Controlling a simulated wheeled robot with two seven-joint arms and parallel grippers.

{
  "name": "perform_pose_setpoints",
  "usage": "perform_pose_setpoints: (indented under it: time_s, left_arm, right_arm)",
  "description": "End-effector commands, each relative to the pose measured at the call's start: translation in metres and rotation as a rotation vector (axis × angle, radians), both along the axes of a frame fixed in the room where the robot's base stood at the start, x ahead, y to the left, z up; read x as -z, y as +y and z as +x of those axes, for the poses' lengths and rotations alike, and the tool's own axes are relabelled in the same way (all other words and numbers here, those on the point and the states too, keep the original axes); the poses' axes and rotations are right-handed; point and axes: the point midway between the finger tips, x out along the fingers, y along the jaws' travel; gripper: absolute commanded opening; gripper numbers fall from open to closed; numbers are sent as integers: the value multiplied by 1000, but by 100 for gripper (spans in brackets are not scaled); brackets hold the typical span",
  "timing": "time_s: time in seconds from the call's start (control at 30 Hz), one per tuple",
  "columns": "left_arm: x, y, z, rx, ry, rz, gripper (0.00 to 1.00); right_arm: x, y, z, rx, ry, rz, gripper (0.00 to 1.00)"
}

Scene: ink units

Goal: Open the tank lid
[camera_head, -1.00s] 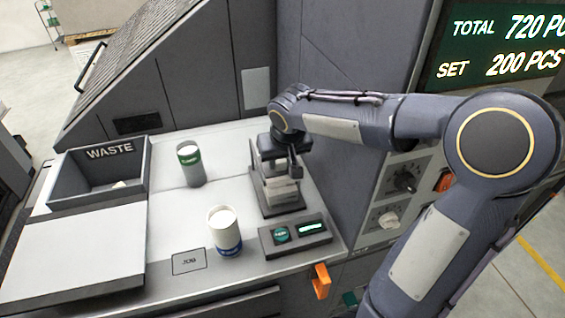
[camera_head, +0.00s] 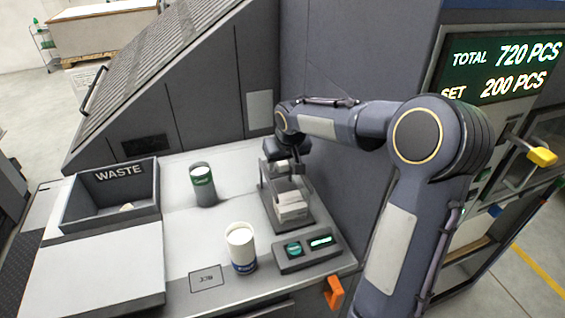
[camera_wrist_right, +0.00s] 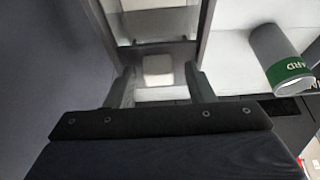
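A small grey box-shaped unit (camera_head: 309,217) with pale, partly see-through walls stands on the machine's worktop, right of the cups. I take it as the tank, but no label on it is readable. My right gripper (camera_head: 283,168) is over its back part. In the right wrist view the two fingers (camera_wrist_right: 160,88) are apart, with a pale rounded block (camera_wrist_right: 158,70) showing between them and gaps on both sides. I cannot tell whether this block is a lid handle. The lid cannot be told apart clearly. My left gripper is not in view.
A green-banded cup (camera_head: 203,184) and a blue-banded cup (camera_head: 241,247) stand left of the unit. The green-banded cup also shows in the right wrist view (camera_wrist_right: 281,62). A WASTE bin (camera_head: 158,190) is further left. A button panel (camera_head: 305,252) lies in front; a dark machine wall rises behind.

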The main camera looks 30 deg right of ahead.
Motion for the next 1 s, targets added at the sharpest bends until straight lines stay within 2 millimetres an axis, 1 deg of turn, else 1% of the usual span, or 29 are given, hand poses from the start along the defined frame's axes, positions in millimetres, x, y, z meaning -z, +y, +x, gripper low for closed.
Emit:
perform_pose_setpoints:
  time_s: [0.27,0.37,0.73,0.87,1.0]
  left_arm:
    - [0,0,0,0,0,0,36]
    - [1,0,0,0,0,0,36]
    - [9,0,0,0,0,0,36]
    - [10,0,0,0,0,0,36]
    - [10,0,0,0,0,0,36]
  right_arm:
    - [0,-1,-1,2,3,-1,51]
    - [-5,0,-3,2,2,-1,51]
    - [-59,5,-24,1,-2,0,51]
    - [-69,7,-28,0,1,0,51]
    - [-72,7,-30,0,2,0,51]
